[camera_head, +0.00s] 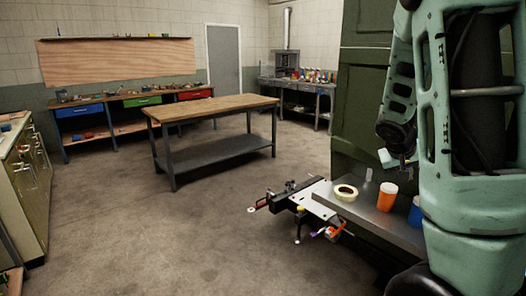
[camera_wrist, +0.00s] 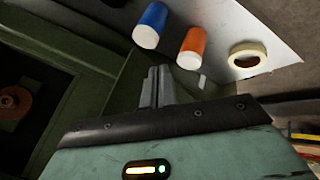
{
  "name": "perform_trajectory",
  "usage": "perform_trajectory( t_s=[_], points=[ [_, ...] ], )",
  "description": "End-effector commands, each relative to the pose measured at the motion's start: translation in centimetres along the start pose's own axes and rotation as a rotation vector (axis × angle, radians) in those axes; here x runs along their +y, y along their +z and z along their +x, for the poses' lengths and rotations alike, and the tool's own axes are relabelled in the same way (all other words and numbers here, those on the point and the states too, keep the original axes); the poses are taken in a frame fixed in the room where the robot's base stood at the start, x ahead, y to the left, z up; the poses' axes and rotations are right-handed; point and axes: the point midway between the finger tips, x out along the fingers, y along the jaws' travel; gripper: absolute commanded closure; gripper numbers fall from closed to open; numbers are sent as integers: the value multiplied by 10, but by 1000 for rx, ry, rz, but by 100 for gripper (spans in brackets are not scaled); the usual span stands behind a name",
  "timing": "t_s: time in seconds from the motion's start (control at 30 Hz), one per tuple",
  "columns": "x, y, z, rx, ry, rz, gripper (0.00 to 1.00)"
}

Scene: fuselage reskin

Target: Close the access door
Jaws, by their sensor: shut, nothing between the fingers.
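A dark green fuselage structure (camera_head: 362,110) stands upright at the right in the head view, partly hidden by my arm. In the wrist view, a green frame (camera_wrist: 92,98) borders a dark opening at the left, with a brownish round part (camera_wrist: 14,102) inside. A green panel (camera_wrist: 122,82) lies beside my fingers; I cannot tell whether it is the access door or how far that door stands open. My gripper (camera_wrist: 159,70) is shut and empty, close to this panel. I cannot tell whether they touch. My arm hides much of this area in the head view.
A metal shelf (camera_head: 372,212) by the structure holds a tape roll (camera_head: 345,193), an orange cup (camera_head: 387,197) and a blue cup (camera_head: 416,214). A tool stand (camera_head: 300,200) adjoins it. A wooden-topped table (camera_head: 212,108) stands mid-room, with clear floor (camera_head: 180,235) in front.

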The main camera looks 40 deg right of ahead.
Motion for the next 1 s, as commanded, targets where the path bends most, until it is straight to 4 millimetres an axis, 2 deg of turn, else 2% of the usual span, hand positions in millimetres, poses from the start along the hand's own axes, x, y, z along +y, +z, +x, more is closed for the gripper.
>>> perform_trajectory(
  t_s=[0.03, 0.1, 0.5, 0.8, 1.0],
  points=[
    [11, -3, 4, 5, -5, -14, 100],
    [22, -6, 10, 18, -18, -39, 100],
    [78, -29, 49, 88, -91, -167, 100],
    [105, -47, 74, 133, -136, -253, 100],
    [114, -56, 86, 154, -156, -289, 100]
  ],
)
